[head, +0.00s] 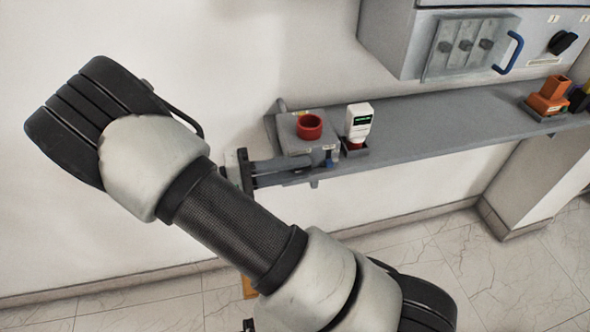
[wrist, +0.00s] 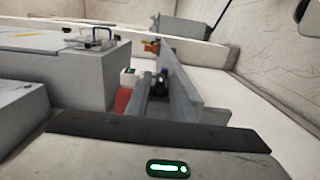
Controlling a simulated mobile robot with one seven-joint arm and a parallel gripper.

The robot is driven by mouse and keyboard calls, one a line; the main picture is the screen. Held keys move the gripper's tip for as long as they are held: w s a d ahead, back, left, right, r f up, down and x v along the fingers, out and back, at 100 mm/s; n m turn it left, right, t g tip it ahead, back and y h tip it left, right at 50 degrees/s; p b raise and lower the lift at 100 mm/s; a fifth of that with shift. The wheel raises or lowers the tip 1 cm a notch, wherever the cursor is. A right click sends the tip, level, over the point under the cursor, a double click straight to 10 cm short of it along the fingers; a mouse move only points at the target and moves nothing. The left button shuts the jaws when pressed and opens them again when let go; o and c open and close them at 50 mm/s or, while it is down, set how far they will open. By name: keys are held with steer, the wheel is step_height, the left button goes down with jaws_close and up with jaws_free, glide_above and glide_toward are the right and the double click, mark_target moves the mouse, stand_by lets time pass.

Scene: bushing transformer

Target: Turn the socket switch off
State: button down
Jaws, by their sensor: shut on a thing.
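The socket is a grey box (head: 290,130) with a red ring (head: 309,126) on top, on the grey shelf in the head view. The red ring also shows partly in the wrist view (wrist: 122,100). A small blue switch (head: 330,160) is on the box's front, low at the right corner. My gripper (head: 322,163) reaches along the front of the box from the left. Its fingers are shut on the blue switch at their tips. The fingers hide part of the switch, so its exact angle is unclear.
An orange connector (head: 548,95) stands farther right on the shelf (head: 440,125). A grey cabinet (head: 400,45) with a blue handle (head: 510,52) hangs above.

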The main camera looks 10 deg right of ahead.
stand_by(0.4)
steer(key=c, duration=1.8)
jaws_free()
